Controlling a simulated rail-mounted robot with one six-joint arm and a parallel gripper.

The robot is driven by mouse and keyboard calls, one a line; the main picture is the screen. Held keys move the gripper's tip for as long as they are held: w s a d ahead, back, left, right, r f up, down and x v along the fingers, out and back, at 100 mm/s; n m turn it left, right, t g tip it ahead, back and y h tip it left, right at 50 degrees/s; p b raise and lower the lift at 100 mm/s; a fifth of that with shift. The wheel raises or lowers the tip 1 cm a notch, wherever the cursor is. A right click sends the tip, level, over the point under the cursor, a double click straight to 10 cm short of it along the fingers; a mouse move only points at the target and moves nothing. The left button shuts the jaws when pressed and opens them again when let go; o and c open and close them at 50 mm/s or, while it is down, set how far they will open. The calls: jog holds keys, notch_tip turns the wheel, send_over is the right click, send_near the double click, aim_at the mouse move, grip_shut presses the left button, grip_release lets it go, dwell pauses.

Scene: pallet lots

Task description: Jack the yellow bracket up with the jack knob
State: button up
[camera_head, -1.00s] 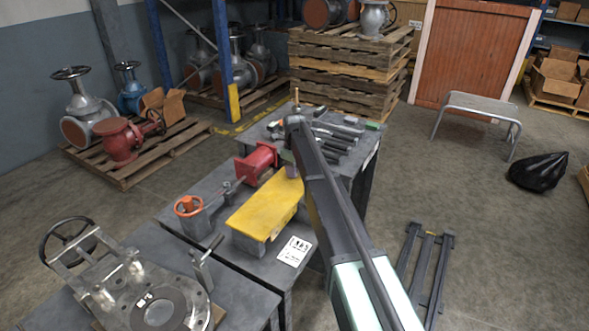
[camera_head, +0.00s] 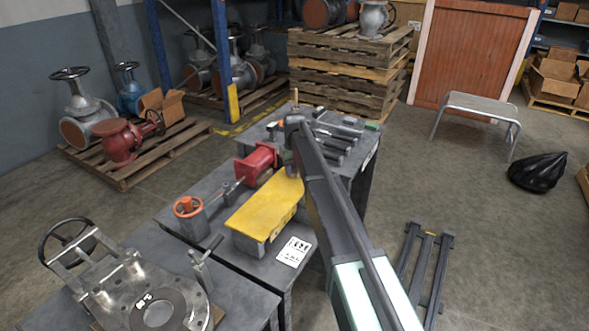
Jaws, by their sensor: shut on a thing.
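The yellow bracket (camera_head: 263,205) is a long plate on a grey block (camera_head: 246,243) on the workbench, running from near left to far right. My gripper (camera_head: 292,171) points down at the bracket's far right end, largely covered by my own arm. It is shut on a small greyish piece there, which I take to be the jack knob; its shape is mostly hidden. I cannot tell whether there is a gap under the bracket's far end.
Left of the bracket are a red flanged cylinder (camera_head: 257,161) and an orange handwheel (camera_head: 188,206). A steel valve body (camera_head: 158,306) lies on the near bench. A white printed card (camera_head: 294,252) lies right of the bracket. Tools (camera_head: 333,141) lie on the bench behind my arm.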

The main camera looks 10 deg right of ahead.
aim_at(295, 170)
dwell(0.4)
jog(key=o, duration=0.9)
jog(key=shift+r, duration=0.1)
notch_tip(295, 170, up, 11)
jog(key=p, duration=1.1)
jog(key=shift+f, duration=0.25)
